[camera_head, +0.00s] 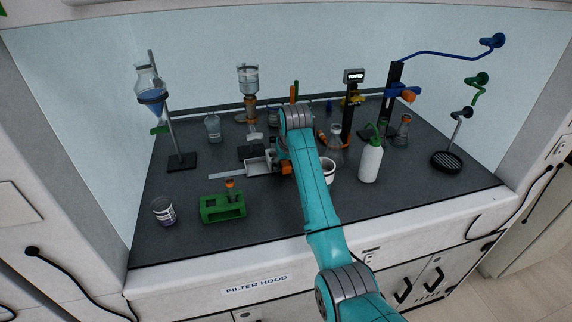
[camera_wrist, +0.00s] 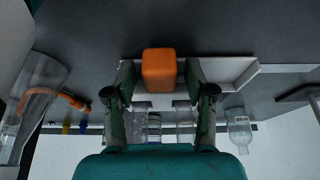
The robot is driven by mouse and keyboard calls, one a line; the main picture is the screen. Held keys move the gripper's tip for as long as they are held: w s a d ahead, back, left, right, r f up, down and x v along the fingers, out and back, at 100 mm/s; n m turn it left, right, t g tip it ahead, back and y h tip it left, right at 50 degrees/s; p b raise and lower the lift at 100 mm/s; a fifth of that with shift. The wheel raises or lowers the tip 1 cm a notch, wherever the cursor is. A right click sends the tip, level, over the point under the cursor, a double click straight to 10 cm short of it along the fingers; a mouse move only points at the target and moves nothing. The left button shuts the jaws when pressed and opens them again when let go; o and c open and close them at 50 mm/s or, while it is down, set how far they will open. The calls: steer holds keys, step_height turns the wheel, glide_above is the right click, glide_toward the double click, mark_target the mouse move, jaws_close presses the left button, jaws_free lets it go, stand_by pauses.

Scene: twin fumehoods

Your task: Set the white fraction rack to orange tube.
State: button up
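The white fraction rack (camera_head: 258,166) is a pale tray in the middle of the hood floor, left of my gripper (camera_head: 281,160). In the wrist view, its white body (camera_wrist: 228,71) shows behind an orange block (camera_wrist: 160,70), which looks like its handle. An orange-topped tube (camera_head: 231,184) stands in a green holder (camera_head: 222,208) at front left. My arm partly hides the rack's right end, and I cannot make out any tubes in it.
A pale strip (camera_head: 226,175) runs left from the rack. A labelled beaker (camera_head: 164,211) stands at front left. A white wash bottle (camera_head: 370,162) and a flask (camera_head: 337,151) stand right of my arm. A column stand (camera_head: 248,95) rises behind the rack. The front right floor is clear.

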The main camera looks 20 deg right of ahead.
jaws_close()
steer(key=shift+a, duration=0.1)
steer(key=shift+a, duration=1.9)
steer(key=shift+o, duration=1.5)
jaws_free()
